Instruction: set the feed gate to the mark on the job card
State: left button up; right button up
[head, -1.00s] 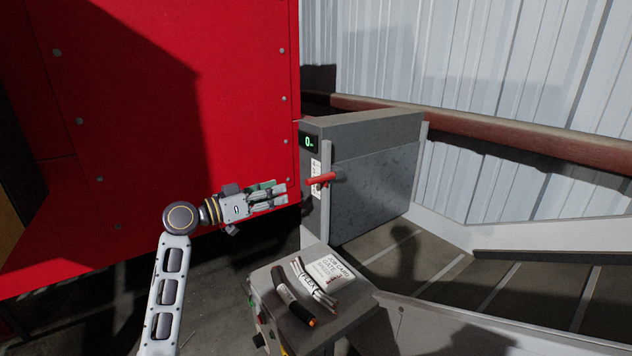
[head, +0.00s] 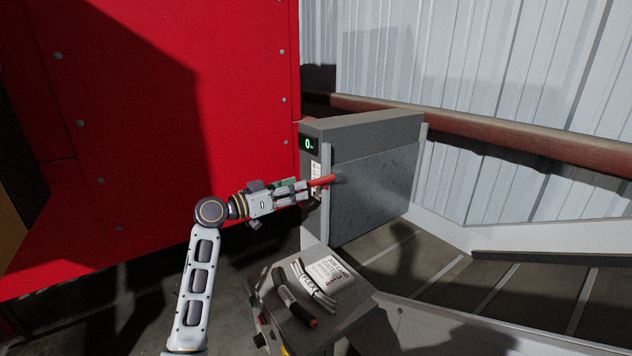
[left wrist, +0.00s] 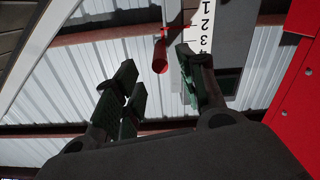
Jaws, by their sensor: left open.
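The feed gate (head: 375,188) is a grey plate in a grey housing over the conveyor. Its red handle (head: 323,180) sticks out on the left side, and it also shows in the left wrist view (left wrist: 160,58). A white number scale (left wrist: 203,28) runs beside the handle. The green display (head: 309,143) above reads 0. The job card (head: 331,272) lies on the small stand; it mentions the gate, but I cannot read its mark surely. My left gripper (head: 305,191) is open at the handle's left end, with the handle's end ahead of its fingers. The right gripper is out of view.
A big red panel (head: 245,90) stands behind my left arm. The conveyor (head: 530,300) lies to the right.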

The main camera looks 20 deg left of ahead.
aim_at(316, 182)
pick_arm(q)
jog(key=p+x, duration=0.1)
jog(key=x, duration=0.5)
jog(key=shift+w+d+r, duration=0.1)
jog(key=shift+w, duration=0.05)
jog(key=shift+w+d, duration=0.3)
jog(key=shift+w, duration=0.1)
jog(key=shift+w+d, duration=0.1)
jog(key=shift+w, duration=0.05)
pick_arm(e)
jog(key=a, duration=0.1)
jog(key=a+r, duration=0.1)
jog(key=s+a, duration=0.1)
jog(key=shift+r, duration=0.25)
pick_arm(q)
jog(key=shift+c, duration=0.3)
